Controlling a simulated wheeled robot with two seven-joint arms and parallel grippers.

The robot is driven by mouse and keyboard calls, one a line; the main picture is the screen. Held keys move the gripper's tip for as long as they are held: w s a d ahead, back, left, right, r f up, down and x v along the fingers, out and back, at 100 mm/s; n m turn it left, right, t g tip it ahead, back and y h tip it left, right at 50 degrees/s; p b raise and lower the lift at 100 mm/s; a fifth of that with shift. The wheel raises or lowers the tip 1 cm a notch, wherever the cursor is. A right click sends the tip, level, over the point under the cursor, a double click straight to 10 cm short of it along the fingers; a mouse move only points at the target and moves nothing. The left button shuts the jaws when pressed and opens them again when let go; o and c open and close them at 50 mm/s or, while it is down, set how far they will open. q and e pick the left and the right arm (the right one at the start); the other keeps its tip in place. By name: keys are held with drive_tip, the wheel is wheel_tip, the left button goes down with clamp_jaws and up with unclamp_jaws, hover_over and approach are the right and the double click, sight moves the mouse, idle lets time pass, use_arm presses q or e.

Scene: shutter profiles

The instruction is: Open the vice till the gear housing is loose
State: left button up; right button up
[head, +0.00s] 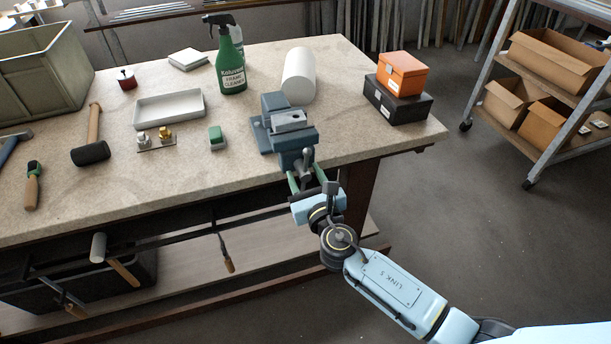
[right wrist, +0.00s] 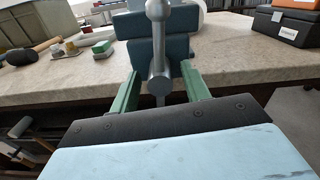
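The blue-grey vice (head: 272,107) is at the table's front edge. A light grey metal block, which looks like the gear housing (head: 290,117), sits at the top of its jaws; I cannot tell how tightly. In the right wrist view the vice (right wrist: 150,52) fills the upper middle and hides the housing. The vice handle (right wrist: 157,40) stands roughly upright, with a ball end at the top. My right gripper (head: 305,175) is just in front of the vice. Its green fingers (right wrist: 160,80) are apart, one on each side of the handle's hub, with gaps showing. My left gripper is not in view.
Behind the vice lies a white cylinder (head: 299,75). An orange box (head: 402,72) on a black box (head: 397,102) stands to the right. A green spray bottle (head: 230,65), a white tray (head: 169,108) and a green-topped block (head: 216,138) are to the left.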

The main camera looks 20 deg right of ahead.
drive_tip(key=s, duration=1.3)
drive_tip(key=shift+s+d, duration=0.2)
drive_tip(key=s+d+f+m+g+h, duration=0.1)
drive_tip(key=s+d+f+m+g, duration=0.3)
drive_tip(key=f, duration=0.6)
drive_tip(key=s+d+f+m+g, duration=0.1)
drive_tip(key=s+f+m+g, duration=0.2)
drive_tip(key=f+m, duration=0.55)
drive_tip(key=s+d+f+m+g+h, duration=0.1)
drive_tip(key=s+d+f+m+g, duration=0.2)
drive_tip(key=f, duration=0.9)
drive_tip(key=s+f+m+g, duration=0.2)
drive_tip(key=s+f+m, duration=0.3)
drive_tip(key=s, duration=0.3)
drive_tip(key=s+f+m+g+y, duration=0.1)
drive_tip(key=s+f+m, duration=0.3)
drive_tip(key=s+m, duration=0.4)
drive_tip(key=s+d+f+m+g, duration=0.1)
drive_tip(key=s+f+m+g, duration=0.3)
drive_tip(key=s, duration=0.6)
drive_tip(key=f+m, duration=0.1)
drive_tip(key=m, duration=0.1)
drive_tip(key=shift+s+f+m, duration=0.2)
drive_tip(key=shift+f+m, duration=0.1)
drive_tip(key=shift+m, duration=0.05)
